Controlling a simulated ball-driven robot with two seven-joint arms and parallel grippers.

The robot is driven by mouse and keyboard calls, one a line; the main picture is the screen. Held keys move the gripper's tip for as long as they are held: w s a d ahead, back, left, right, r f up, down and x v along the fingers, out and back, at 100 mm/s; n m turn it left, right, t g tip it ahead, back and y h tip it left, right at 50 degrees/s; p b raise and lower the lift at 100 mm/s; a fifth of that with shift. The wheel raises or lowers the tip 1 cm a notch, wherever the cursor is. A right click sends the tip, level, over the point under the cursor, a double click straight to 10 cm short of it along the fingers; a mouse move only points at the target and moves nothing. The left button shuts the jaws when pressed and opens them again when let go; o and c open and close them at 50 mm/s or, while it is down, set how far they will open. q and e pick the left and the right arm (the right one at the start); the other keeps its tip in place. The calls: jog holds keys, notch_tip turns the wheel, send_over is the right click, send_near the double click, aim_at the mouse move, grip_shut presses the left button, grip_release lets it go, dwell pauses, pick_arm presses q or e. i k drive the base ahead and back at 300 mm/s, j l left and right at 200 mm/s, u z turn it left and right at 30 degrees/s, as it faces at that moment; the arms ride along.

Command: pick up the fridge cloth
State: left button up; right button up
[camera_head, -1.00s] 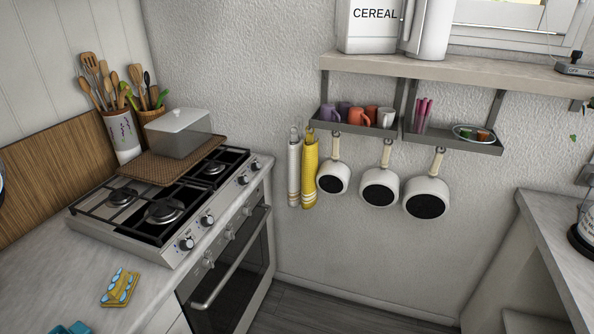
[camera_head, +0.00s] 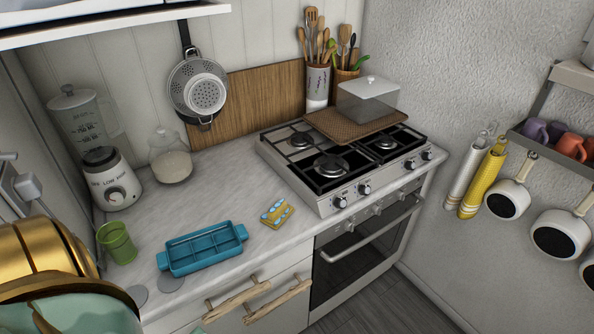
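No fridge shows in this view, and I cannot tell for certain which thing is the fridge cloth. A small yellow item with blue patches (camera_head: 277,213), perhaps a folded cloth or a sponge, lies on the counter left of the stove. A white towel (camera_head: 467,172) and a yellow towel (camera_head: 483,184) hang side by side on the right wall. Neither of my grippers is in view.
A blue tray (camera_head: 203,249), a green cup (camera_head: 117,243), a blender (camera_head: 107,178) and a glass jar (camera_head: 170,163) stand on the counter (camera_head: 225,190). The stove (camera_head: 340,178) is to the right. Driftwood handles (camera_head: 277,299) stick out from the drawer fronts.

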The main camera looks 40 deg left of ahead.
aim_at(280, 210)
jog(key=i+u, duration=0.35)
jog(key=i+l+u, duration=0.15)
jog(key=u, duration=0.2)
jog(key=i, duration=0.1)
